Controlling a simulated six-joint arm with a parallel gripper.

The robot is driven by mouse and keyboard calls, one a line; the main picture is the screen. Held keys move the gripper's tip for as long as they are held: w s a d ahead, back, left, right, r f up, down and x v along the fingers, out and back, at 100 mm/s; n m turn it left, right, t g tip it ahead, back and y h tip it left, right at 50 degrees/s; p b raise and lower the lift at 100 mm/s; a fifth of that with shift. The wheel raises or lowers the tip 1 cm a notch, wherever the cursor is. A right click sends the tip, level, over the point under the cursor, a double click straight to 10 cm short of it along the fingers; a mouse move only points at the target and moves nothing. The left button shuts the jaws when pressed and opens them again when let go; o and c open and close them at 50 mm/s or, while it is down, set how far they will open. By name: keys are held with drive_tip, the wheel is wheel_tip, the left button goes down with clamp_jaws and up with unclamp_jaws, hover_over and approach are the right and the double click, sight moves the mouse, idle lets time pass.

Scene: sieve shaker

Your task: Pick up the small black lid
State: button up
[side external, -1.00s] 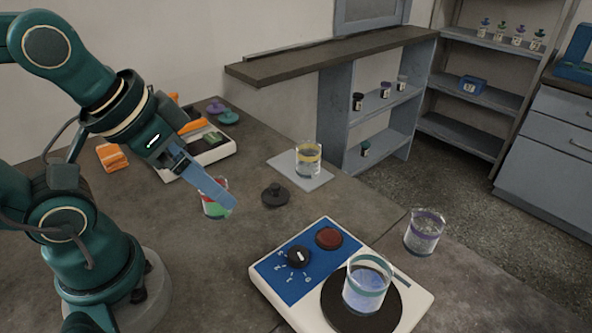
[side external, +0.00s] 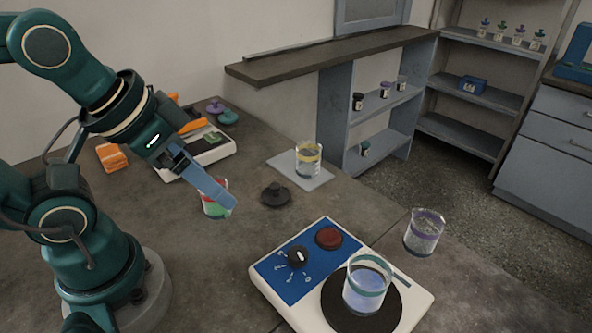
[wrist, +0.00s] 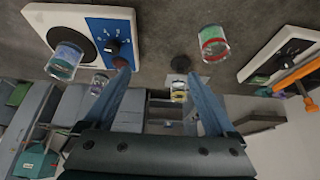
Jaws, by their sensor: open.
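The small black lid (side external: 275,194) lies flat on the dark table, with a round knob on top. In the wrist view the lid (wrist: 180,64) shows as a dark disc beyond the fingertips, in the gap between them. My gripper (side external: 228,205) hangs to the left of the lid in the side view, apart from it and above the table. In the wrist view its two blue fingers (wrist: 158,78) are spread wide with nothing between them. A beaker with a red band and green contents (side external: 214,200) stands partly hidden behind the fingers in the side view.
A white device with a blue panel, knob and red button (side external: 285,272) carries a teal-banded beaker (side external: 367,287). A purple-banded beaker (side external: 424,233) stands right of it. A yellow-banded beaker (side external: 308,160) stands on a pale pad behind the lid. Purple and green lids (side external: 228,117) lie at the back.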

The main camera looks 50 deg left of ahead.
drive_tip(key=shift+o, duration=0.3)
drive_tip(key=shift+o, duration=0.4)
drive_tip(key=n+g, duration=0.3)
drive_tip(key=g, duration=0.1)
hover_over(275, 186)
drive_tip(key=d, duration=0.2)
wheel_tip(275, 186, down, 4)
drive_tip(key=shift+g, duration=0.8)
drive_tip(key=f, duration=0.2)
drive_tip(key=a+f, duration=0.1)
drive_tip(key=f, duration=0.1)
drive_tip(key=a+f, duration=0.1)
drive_tip(key=shift+w+f, duration=0.1)
drive_tip(key=shift+f, duration=2.9)
